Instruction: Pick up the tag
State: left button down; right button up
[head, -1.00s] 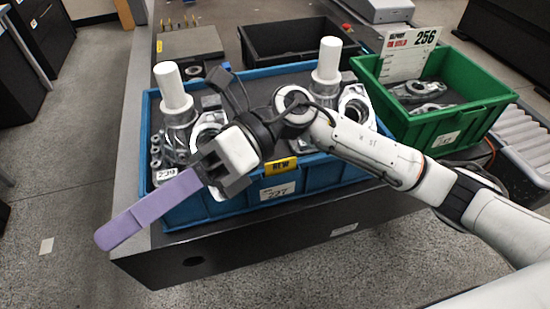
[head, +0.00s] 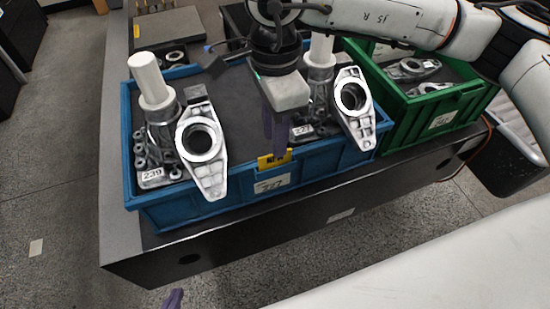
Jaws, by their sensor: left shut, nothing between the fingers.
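A yellow tag (head: 273,161) with dark lettering sits at the front rim of the blue bin (head: 330,166), above a white numbered label (head: 271,184). White tags lie inside the bin: one reading 239 (head: 152,174) at the left, and one (head: 302,130) beside my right gripper, partly hidden. My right gripper (head: 276,146) points down at the bin's front wall, its purple fingers just above and behind the yellow tag; contact and finger gap are unclear. Only the purple tip of my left gripper (head: 173,299) shows, shut and empty, at the bottom edge, well below the bin.
Metal castings (head: 203,150) with white-topped posts (head: 152,82) stand in the blue bin on both sides of my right gripper. A green bin (head: 440,110) with metal parts stands at the right. Open floor (head: 60,220) lies at the left.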

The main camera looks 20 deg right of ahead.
aim_at(275, 163)
jog(key=shift+f+p, duration=0.65)
jog(key=shift+f, duration=2)
grip_shut()
